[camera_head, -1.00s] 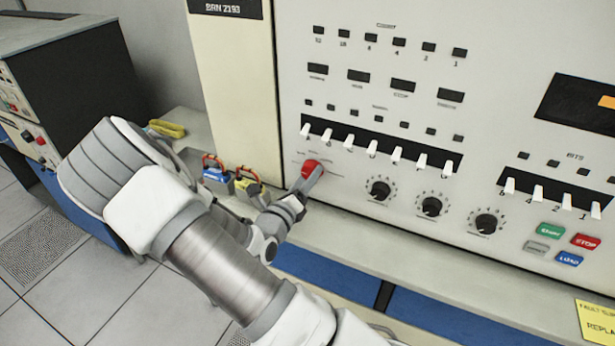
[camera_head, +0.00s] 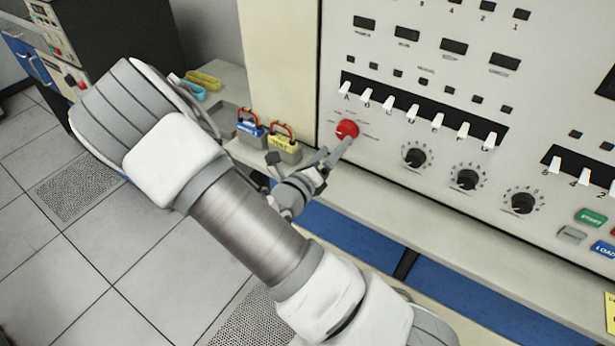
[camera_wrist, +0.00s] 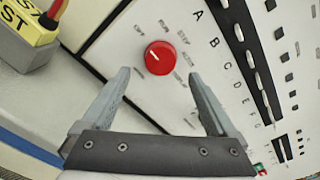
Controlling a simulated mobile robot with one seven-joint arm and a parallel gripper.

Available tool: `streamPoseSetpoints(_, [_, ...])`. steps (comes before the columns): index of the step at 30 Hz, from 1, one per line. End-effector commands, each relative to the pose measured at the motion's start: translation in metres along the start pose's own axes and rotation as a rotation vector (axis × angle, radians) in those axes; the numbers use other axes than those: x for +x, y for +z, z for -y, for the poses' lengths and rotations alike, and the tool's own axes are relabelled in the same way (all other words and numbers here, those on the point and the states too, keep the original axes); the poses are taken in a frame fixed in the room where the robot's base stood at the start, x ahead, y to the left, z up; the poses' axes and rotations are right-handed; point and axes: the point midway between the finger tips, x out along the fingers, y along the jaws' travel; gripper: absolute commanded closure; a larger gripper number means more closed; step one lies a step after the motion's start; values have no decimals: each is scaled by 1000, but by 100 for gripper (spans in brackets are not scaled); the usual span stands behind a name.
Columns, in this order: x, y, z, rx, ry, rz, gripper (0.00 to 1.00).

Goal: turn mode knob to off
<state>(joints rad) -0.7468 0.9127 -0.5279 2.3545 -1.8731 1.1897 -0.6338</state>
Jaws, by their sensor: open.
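The red mode knob (camera_head: 347,129) is on the cream front panel, at the left end below the row of white switches. In the wrist view the knob (camera_wrist: 160,57) is round, with a short white mark toward its left side and small labels around it, too blurred to read surely. My gripper (camera_head: 336,153) reaches the panel from the lower left. In the wrist view my gripper (camera_wrist: 160,74) is open, with one finger on each side of the knob and slightly below it. The fingers look apart from the knob; their distance to the panel is unclear.
Three black knobs (camera_head: 414,156) sit right of the red one, under white switches (camera_head: 413,113). A yellow item (camera_head: 203,80) lies farther back.

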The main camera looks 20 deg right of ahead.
Motion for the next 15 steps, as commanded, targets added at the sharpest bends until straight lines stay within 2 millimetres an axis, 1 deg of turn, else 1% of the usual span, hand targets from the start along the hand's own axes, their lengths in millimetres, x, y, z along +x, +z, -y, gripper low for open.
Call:
streamPoseSetpoints(1, [-14, 0, -2, -1, 5, 3, 7])
streamPoseSetpoints(9, [-80, 0, -2, 0, 4, 4, 7])
streamPoseSetpoints(12, [-98, 0, -1, -1, 3, 3, 7])
streamPoseSetpoints(15, [-112, 0, -1, 0, 1, 1, 7])
